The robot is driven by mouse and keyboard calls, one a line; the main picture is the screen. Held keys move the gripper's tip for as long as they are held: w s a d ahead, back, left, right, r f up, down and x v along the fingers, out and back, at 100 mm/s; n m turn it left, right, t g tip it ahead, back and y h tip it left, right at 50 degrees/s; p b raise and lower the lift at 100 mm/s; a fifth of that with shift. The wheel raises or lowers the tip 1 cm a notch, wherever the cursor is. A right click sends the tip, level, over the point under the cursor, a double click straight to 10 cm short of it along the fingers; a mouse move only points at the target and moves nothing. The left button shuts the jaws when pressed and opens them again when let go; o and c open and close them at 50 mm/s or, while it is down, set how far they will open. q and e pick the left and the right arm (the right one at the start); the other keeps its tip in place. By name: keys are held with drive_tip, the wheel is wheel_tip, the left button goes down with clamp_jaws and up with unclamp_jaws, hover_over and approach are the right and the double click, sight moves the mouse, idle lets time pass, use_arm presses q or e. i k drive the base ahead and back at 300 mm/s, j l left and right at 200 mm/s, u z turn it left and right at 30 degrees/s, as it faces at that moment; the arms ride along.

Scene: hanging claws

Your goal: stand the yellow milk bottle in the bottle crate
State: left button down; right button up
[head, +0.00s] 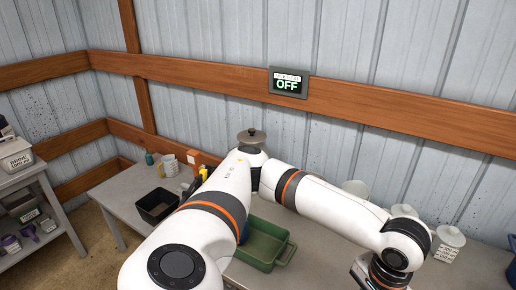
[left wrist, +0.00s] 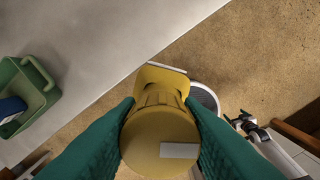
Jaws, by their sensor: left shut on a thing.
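My left gripper (left wrist: 160,112) has green fingers shut on both sides of the yellow milk bottle (left wrist: 158,146) in the left wrist view. The bottle has a round end facing the camera, with a pale label patch. Floor shows behind it, just off the table's edge. In the head view my left arm bends across the middle, and its fingers and the bottle are out of sight. A green open container (head: 290,252) with a handle stands on the table, partly behind that arm. It also shows in the left wrist view (left wrist: 42,84). I cannot tell whether it is the bottle crate. My right gripper is out of view.
A black bin (head: 158,204), mugs (head: 168,165) and a lidded pot (head: 251,137) stand on the table (head: 118,190). White lidded jars (head: 447,240) stand at the right. A wall sign (head: 289,83) reads OFF. Shelves (head: 20,180) stand at far left.

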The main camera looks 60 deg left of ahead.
sight(259, 249)
drive_tip(key=i+j, duration=0.2)
drive_tip(key=i, duration=0.35)
drive_tip(key=i+u, duration=0.2)
drive_tip(key=u, duration=1.5)
drive_tip(key=i, duration=0.05)
